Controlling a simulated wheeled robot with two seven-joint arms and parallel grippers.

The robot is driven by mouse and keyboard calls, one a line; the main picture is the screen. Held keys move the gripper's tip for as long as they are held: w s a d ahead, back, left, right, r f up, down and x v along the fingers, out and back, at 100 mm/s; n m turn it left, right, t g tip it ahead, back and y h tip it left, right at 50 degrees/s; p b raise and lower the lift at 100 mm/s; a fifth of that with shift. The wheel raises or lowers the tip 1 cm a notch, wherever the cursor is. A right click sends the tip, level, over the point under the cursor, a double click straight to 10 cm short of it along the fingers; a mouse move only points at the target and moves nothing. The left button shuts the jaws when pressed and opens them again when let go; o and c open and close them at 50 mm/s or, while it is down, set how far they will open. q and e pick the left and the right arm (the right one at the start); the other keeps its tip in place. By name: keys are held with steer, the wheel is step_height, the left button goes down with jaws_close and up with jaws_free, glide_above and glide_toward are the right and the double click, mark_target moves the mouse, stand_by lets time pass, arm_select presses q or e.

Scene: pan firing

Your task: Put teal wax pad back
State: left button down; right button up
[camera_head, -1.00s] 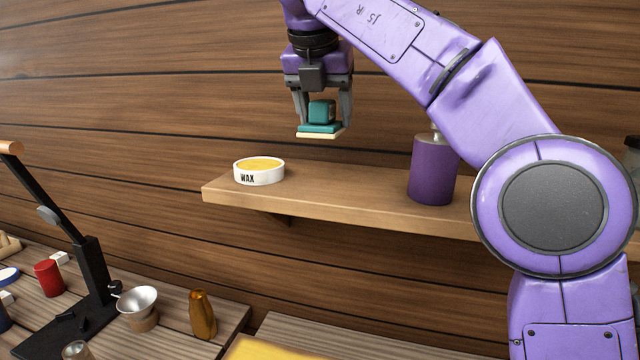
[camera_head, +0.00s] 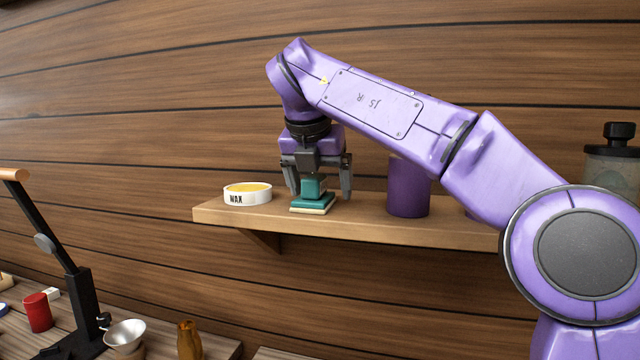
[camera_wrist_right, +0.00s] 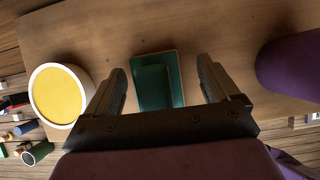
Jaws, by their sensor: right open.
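The teal wax pad (camera_head: 313,203) has a block-shaped teal grip and a pale underside. It rests on the wooden shelf (camera_head: 360,222), between the white wax tin and a purple canister. My right gripper (camera_head: 320,190) is over it with its fingers apart on either side of the grip. In the right wrist view the pad (camera_wrist_right: 155,82) lies between the two open fingers (camera_wrist_right: 162,85), with a gap on both sides. The white wax tin (camera_head: 247,194) with yellow wax stands left of the pad and also shows in the right wrist view (camera_wrist_right: 58,95). My left gripper is not in view.
The purple canister (camera_head: 408,188) stands close to the right of my gripper on the shelf. A glass jar with a black lid (camera_head: 612,160) is farther right. Below left, a bench holds a black stand (camera_head: 80,300), a red cup (camera_head: 38,312) and a metal bowl (camera_head: 126,335).

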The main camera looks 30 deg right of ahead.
steer(key=shift+w+f, duration=0.15)
steer(key=shift+f, duration=0.15)
steer(key=p+v, duration=0.2)
steer(key=v, duration=0.8)
steer(key=shift+s+r+p, duration=0.2)
steer(key=shift+r+p, duration=0.1)
steer(key=shift+p, duration=0.1)
steer(key=shift+a, duration=0.1)
